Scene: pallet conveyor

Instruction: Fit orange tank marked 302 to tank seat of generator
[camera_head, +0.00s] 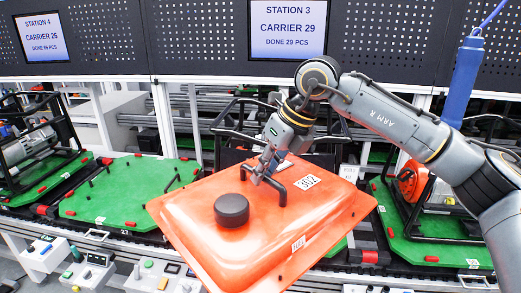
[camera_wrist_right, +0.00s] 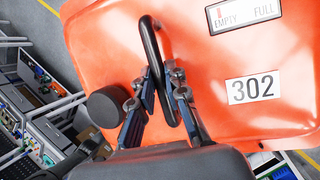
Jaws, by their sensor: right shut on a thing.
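The orange tank (camera_head: 290,222) marked 302 (camera_head: 307,181) hangs tilted in the air in the middle of the head view, with its black cap (camera_head: 231,210) towards the front left. My right gripper (camera_head: 262,179) is shut on the tank's black handle (camera_head: 281,190). In the right wrist view, the gripper's fingers (camera_wrist_right: 166,88) close around the handle (camera_wrist_right: 150,50), beside the 302 label (camera_wrist_right: 253,88). A black tubular generator frame (camera_head: 222,125) stands behind the tank. The tank and my arm hide most of it, and its tank seat cannot be made out. My left gripper is not in view.
A green pallet (camera_head: 125,195) with small pegs lies at left. Other framed generators stand at far left (camera_head: 35,135) and at right on another green pallet (camera_head: 430,250). A blue hanging tool (camera_head: 463,80) is near my right arm. Control boxes (camera_head: 90,270) line the front.

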